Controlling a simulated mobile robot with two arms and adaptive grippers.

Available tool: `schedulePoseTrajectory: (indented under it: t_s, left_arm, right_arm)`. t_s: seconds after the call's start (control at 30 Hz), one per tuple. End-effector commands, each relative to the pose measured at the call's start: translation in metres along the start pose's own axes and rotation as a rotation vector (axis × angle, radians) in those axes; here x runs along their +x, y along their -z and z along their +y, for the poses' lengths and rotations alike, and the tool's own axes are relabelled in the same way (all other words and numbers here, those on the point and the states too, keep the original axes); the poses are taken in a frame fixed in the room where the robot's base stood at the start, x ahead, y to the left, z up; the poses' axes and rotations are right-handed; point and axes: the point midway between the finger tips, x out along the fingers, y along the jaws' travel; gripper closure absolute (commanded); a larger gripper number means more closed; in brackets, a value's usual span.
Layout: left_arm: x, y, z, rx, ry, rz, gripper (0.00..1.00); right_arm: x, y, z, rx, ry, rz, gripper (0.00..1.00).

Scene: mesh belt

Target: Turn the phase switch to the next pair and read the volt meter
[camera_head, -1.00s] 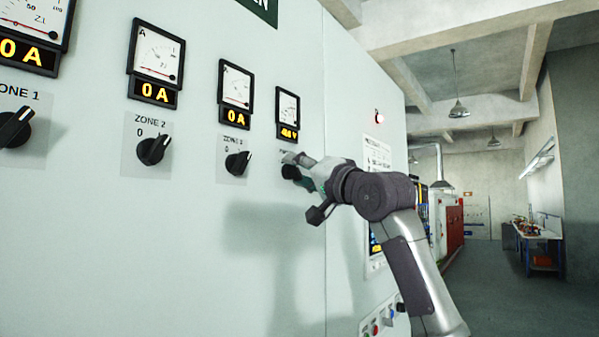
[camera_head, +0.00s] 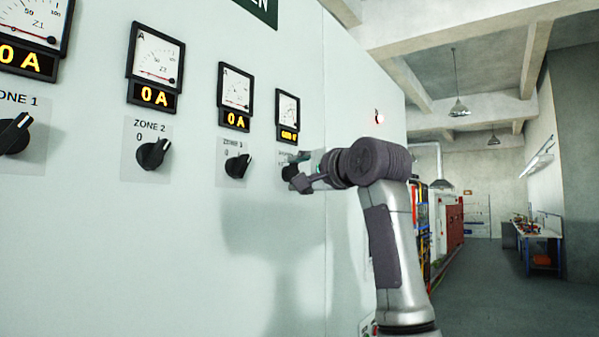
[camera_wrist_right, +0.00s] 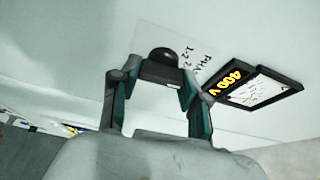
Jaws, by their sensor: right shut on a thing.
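The phase switch (camera_head: 287,172) is a dark knob on the pale panel, below the volt meter (camera_head: 288,110), the rightmost meter. My right gripper (camera_head: 297,171) is shut on this knob and partly hides it. In the right wrist view the dark knob (camera_wrist_right: 163,54) shows between the fingertips, beside a partly hidden label starting "PHA" with pair numbers. The volt meter (camera_wrist_right: 262,89) shows there too, and its yellow digital display (camera_wrist_right: 227,82) reads 400 V. The needle's exact position is too small to read. My left gripper is not in view.
Knobs for ZONE 1 (camera_head: 15,133), ZONE 2 (camera_head: 153,154) and ZONE 3 (camera_head: 238,166) stand left of my gripper, under meters showing 0 A. A small red lamp (camera_head: 379,116) is to the right. A workbench (camera_head: 540,237) stands far off beyond open floor.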

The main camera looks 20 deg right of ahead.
Motion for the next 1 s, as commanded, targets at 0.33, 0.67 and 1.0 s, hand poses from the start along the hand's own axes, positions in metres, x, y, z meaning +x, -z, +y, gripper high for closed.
schedulePoseTrajectory:
  t_s: [0.33,0.67,1.0]
  left_arm:
    - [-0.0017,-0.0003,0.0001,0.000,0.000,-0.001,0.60]
    - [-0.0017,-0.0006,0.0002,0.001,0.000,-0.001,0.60]
    - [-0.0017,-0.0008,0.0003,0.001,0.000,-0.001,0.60]
  right_arm:
    - [0.0007,-0.0007,0.0011,0.052,-0.025,-0.002,0.89]
    - [0.0007,-0.0006,0.0014,0.052,-0.025,-0.002,0.51]
    - [0.0004,-0.0003,0.0005,0.052,-0.023,-0.001,0.29]
